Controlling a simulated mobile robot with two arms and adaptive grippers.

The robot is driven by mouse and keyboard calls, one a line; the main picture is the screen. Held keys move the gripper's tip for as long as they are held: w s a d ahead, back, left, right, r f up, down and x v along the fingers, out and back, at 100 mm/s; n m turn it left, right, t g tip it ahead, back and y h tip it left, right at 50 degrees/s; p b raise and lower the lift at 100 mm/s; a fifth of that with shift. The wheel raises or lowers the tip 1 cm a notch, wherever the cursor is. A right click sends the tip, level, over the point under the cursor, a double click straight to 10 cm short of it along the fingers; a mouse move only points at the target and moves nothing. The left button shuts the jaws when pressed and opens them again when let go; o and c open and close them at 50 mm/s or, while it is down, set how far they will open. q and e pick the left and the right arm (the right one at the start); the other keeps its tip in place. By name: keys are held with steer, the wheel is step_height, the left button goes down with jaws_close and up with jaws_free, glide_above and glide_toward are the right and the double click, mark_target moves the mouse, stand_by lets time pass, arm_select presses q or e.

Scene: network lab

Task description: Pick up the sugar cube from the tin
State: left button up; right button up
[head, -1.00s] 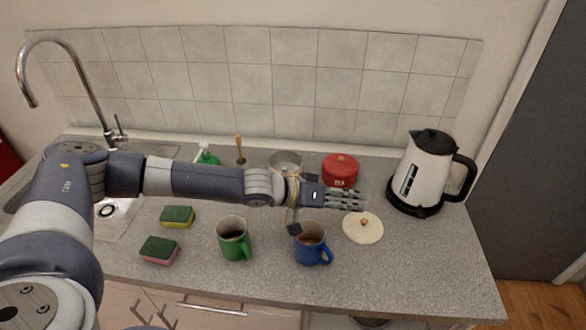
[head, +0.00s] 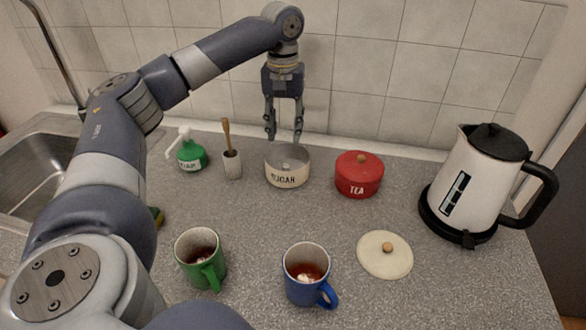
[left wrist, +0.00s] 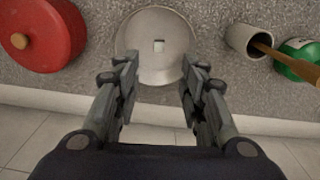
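The sugar tin (head: 287,178) is a cream, round, open tin marked SUGAR, standing at the back of the counter. One small whitish sugar cube (left wrist: 158,46) lies on its floor in the left wrist view; it shows faintly in the head view (head: 286,166). My left gripper (head: 284,138) points down above the tin's back part, fingers apart and empty. In the left wrist view its fingertips (left wrist: 158,72) lie either side of the tin's near part, with the cube beyond them. A cream lid with a wooden knob (head: 385,254) lies on the counter. My right gripper is not in view.
A red TEA tin (head: 358,174) stands close right of the sugar tin. A pot with a wooden stick (head: 232,163) and a green bottle (head: 191,154) stand left. Green (head: 201,258) and blue (head: 306,273) mugs are in front. A kettle (head: 477,185) stands right.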

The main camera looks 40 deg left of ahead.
mark_target(286, 165)
arm_select(q)
steer(key=f, duration=0.3)
steer(key=shift+d+f, duration=0.25)
steer(key=shift+f, duration=0.15)
steer(key=shift+a+f, duration=0.1)
steer(key=shift+f, duration=0.55)
step_height(286, 165, down, 5)
steer(key=shift+r, duration=0.2)
steer(key=shift+f, duration=0.35)
steer(key=shift+c, duration=0.3)
steer(key=c, duration=0.7)
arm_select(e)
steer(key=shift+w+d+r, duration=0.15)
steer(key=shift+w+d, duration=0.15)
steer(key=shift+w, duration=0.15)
